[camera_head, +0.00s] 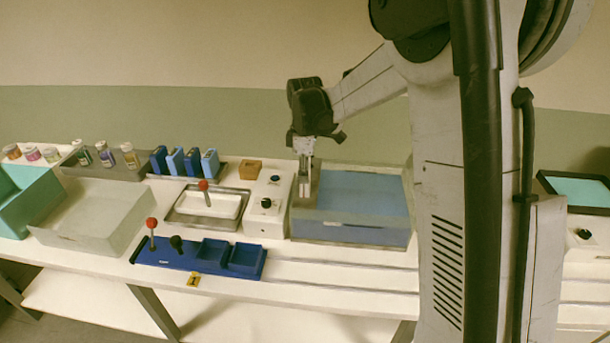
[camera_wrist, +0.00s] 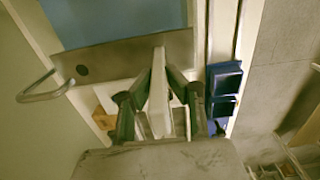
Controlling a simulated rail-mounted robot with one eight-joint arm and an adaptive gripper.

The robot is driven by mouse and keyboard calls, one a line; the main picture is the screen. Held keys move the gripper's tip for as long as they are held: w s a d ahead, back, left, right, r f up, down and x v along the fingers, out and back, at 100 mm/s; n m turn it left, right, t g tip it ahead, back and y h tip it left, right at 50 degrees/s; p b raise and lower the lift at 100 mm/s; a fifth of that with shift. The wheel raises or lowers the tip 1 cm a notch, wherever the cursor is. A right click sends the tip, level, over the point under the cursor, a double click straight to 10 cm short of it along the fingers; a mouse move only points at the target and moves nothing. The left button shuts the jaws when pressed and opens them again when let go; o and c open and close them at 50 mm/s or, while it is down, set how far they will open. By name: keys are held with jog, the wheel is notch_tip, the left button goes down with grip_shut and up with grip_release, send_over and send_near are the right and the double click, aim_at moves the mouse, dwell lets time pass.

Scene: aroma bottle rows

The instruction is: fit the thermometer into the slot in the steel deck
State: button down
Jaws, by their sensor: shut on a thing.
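My gripper (camera_head: 305,190) is above the left edge of the blue water bath in the head view. In the wrist view, my gripper (camera_wrist: 158,92) is shut on a flat, white, narrow thing, which I take to be the thermometer (camera_wrist: 157,110). Its far end overlaps the grey steel deck (camera_wrist: 125,54) in the picture; I cannot tell whether they touch. The deck is a strip along the bath, also in the head view (camera_head: 315,180). A dark round opening (camera_wrist: 82,70) shows in the deck, to the left of the thermometer. I cannot make out another slot.
The blue water bath (camera_head: 350,231) lies right of my gripper. A white control box (camera_head: 266,214) stands close on the left. A bent metal handle (camera_wrist: 45,88) sticks out in the wrist view.

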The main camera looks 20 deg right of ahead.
jog(key=shift+f, duration=0.3)
jog(key=shift+f, duration=0.2)
jog(key=c, duration=1.7)
grip_release()
jog(key=shift+r, duration=0.15)
